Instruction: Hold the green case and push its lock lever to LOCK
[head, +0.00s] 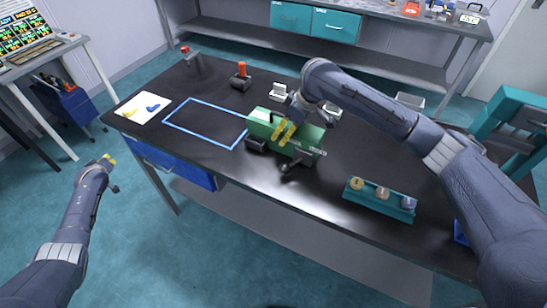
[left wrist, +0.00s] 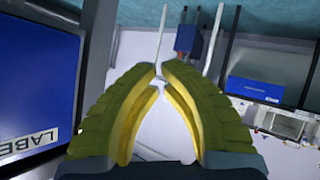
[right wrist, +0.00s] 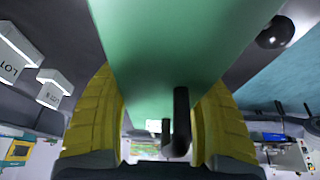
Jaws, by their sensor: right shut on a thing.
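The green case (head: 262,130) is over the middle of the black table, its left end by the blue outline. Dark parts stick out at its front, including a lever-like piece (head: 296,163); small white lettering on the front is too small to read. My right gripper (head: 284,131) is shut on the case from above, with yellow fingers on both sides. In the right wrist view the green body (right wrist: 165,50) fills the space between the fingers, with a black ball knob (right wrist: 276,33) beside it. My left gripper (head: 108,160) is empty, fingertips together, off the table's left front.
A blue outlined rectangle (head: 183,111) marks the table's left part. A white card (head: 142,107) lies left of it. A teal rack (head: 380,200) with several weights stands at front right. Small blocks and an orange-topped piece (head: 241,76) stand behind the case.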

